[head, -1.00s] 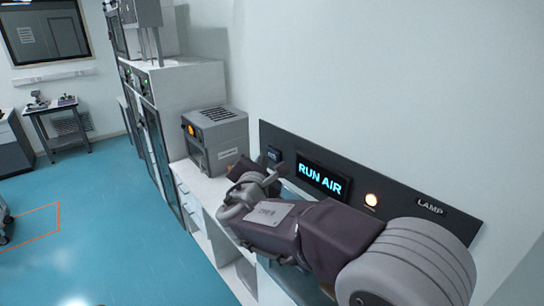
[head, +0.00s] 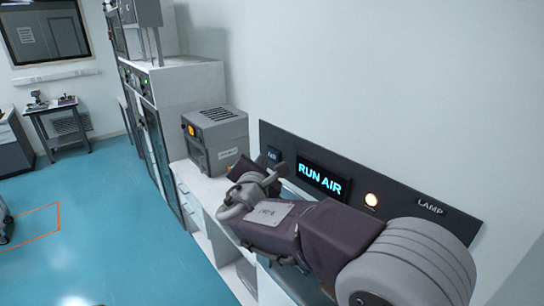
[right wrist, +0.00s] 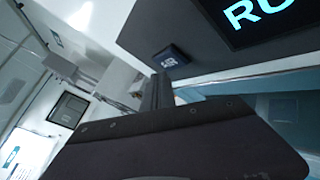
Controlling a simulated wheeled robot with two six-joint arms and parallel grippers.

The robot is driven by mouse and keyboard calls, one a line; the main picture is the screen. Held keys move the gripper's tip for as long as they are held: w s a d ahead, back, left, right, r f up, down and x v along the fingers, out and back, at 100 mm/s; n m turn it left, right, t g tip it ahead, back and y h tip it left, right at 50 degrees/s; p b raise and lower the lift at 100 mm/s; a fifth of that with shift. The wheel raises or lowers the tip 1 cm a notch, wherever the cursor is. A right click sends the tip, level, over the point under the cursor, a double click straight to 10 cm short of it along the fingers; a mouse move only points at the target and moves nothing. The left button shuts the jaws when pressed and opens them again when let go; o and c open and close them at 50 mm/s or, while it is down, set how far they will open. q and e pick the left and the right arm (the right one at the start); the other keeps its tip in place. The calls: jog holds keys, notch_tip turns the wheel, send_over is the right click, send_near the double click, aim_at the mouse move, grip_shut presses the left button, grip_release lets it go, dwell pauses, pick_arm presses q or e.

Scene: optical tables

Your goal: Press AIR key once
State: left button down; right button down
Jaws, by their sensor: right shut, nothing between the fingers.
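The AIR key (head: 273,155) is a small dark block on the left end of a dark wall panel (head: 400,205). It also shows in the right wrist view as a dark blue key (right wrist: 170,56) with light lettering, just beyond the fingertips. To its right a display (head: 320,181) reads "RUN AIR" in cyan. My right gripper (head: 278,172) is shut and empty, in front of and slightly below the key. In the right wrist view its fingers (right wrist: 160,90) point toward the key; I cannot tell whether they touch it. My left gripper is not in view.
A glowing round lamp (head: 371,200) and a LAMP label (head: 431,208) are farther right on the panel. A grey instrument box (head: 216,140) stands on the white bench left of the panel. Tall cabinets (head: 185,85) stand behind it. Blue floor is open at left.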

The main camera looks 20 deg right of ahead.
jog(key=shift+w+d+b, duration=0.15)
jog(key=shift+d+b, duration=0.2)
jog(key=shift+d, duration=0.05)
jog(key=shift+w+d+b, duration=0.1)
jog(key=shift+d+b, duration=0.2)
jog(key=shift+d, duration=0.1)
dwell(0.7)
jog(key=shift+a, duration=0.15)
jog(key=shift+s+a, duration=0.25)
jog(key=shift+a, duration=0.35)
jog(key=a, duration=0.1)
jog(key=s+a, duration=0.1)
jog(key=a, duration=0.2)
jog(key=shift+s+a, duration=0.35)
jog(key=shift+a, duration=0.05)
